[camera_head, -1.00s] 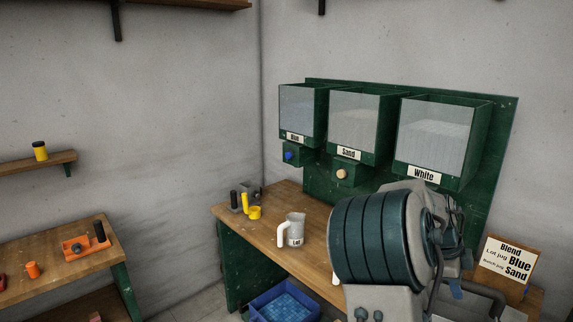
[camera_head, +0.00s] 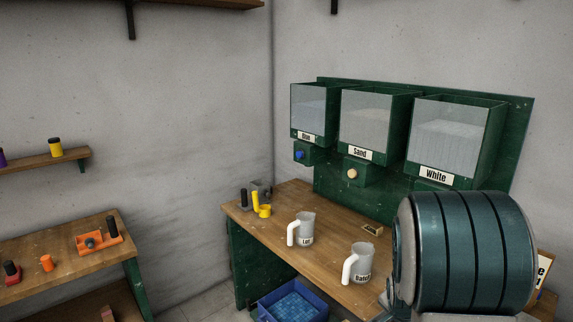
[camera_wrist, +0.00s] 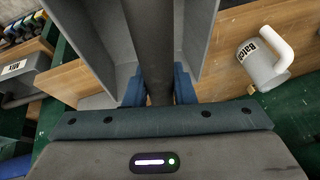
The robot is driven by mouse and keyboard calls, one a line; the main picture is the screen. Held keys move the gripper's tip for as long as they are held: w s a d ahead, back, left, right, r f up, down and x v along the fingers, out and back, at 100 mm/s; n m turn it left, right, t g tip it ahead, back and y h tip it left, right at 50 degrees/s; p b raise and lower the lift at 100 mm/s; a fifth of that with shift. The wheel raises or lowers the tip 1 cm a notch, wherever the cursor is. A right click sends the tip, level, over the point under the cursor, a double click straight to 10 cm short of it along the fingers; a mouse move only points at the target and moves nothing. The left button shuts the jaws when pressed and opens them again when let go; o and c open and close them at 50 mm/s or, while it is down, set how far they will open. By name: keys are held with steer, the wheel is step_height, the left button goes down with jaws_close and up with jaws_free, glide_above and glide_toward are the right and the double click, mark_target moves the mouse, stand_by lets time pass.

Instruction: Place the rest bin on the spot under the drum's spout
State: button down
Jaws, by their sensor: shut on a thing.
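In the wrist view my gripper (camera_wrist: 159,90) is shut on the dark upright bar of a grey, open-topped bin (camera_wrist: 203,35). The bar stands between the two blue fingers, and the bin's grey walls lie on both sides of it. I take this to be the rest bin; no label on it shows. The bin and my gripper do not show in the head view, where my own arm covers the lower right. I cannot make out the drum, its spout or the spot under it in either view.
A wooden bench (camera_head: 275,225) carries a lot jug (camera_head: 306,228), a batch jug (camera_head: 361,262) and a yellow cup (camera_head: 265,211). Blue, sand and white hoppers (camera_head: 455,138) hang above. A blue crate (camera_head: 262,313) stands below. A grey "MIX" box (camera_wrist: 30,80) is left in the wrist view.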

steer(key=a+f+n+y, duration=0.1)
steer(key=a+f+n, duration=0.2)
steer(key=a+f+n+y, duration=0.2)
steer(key=a+f+n, duration=0.1)
steer(key=a+n, duration=0.1)
steer(key=a+f+n+y, duration=0.1)
steer(key=a+f+n, duration=0.2)
steer(key=a, duration=0.1)
steer(key=shift+w+n, duration=0.25)
steer(key=shift+n, duration=0.05)
steer(key=shift+a+f+n+y, duration=0.55)
steer(key=shift+a+n, duration=0.25)
steer(key=shift+n, duration=0.1)
steer(key=shift+w+d, duration=0.1)
steer(key=shift+w, duration=0.15)
steer(key=shift+s, duration=0.25)
step_height(320, 180, down, 3)
steer(key=b, duration=0.3)
steer(key=shift+a, duration=0.2)
